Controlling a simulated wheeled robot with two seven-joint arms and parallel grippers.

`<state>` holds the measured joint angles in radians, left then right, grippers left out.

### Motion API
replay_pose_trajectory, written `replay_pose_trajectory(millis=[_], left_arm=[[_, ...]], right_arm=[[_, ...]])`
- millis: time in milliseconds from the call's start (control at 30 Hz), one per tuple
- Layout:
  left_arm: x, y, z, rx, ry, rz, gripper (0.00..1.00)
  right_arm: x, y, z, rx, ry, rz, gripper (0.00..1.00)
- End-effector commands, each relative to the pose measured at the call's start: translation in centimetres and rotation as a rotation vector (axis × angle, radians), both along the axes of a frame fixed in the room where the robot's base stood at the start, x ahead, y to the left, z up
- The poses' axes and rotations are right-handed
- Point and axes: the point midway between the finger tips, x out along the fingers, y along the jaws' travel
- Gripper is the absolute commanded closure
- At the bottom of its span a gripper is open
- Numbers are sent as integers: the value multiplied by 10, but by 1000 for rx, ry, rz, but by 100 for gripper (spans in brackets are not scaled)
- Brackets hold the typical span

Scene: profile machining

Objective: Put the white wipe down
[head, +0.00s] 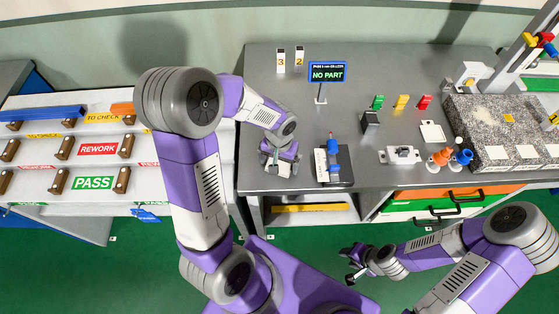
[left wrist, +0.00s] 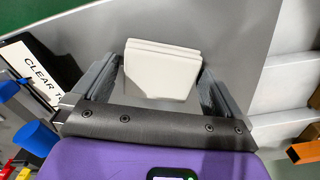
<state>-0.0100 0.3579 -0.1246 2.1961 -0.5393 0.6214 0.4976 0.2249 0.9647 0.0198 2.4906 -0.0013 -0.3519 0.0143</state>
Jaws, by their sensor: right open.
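The white wipe (left wrist: 162,70) shows in the left wrist view as a folded, layered white pad between the two fingers of my left gripper (left wrist: 160,85). The fingers are spread wide, with the pad spanning them near their tips. In the head view my left gripper (head: 278,164) points down near the front edge of the grey table, with the wipe (head: 284,169) partly hidden under it. Whether the wipe touches the tabletop is hard to tell. My right gripper (head: 350,265) is open and empty, low in front of the table.
A black plate (head: 345,168) with a blue-handled item and a white label stands just right of the wipe. A "NO PART" sign (head: 327,73) stands behind. A white shelf rack (head: 62,198) is at left, a granite block (head: 500,120) at right. The table's middle is mostly clear.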

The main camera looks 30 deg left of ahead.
Motion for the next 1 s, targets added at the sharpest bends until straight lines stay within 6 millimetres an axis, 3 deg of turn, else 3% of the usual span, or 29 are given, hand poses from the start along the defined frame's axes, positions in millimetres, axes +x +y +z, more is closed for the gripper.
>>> replay_pose_trajectory(millis=[267,700,1000], left_arm=[[0,0,5,0,1,0,0],[1,0,93,0,-5,1,0],[0,0,123,0,0,0,0]], right_arm=[[0,0,5,0,0,0,57],[0,0,21,0,0,0,57],[0,0,25,0,0,0,57]])
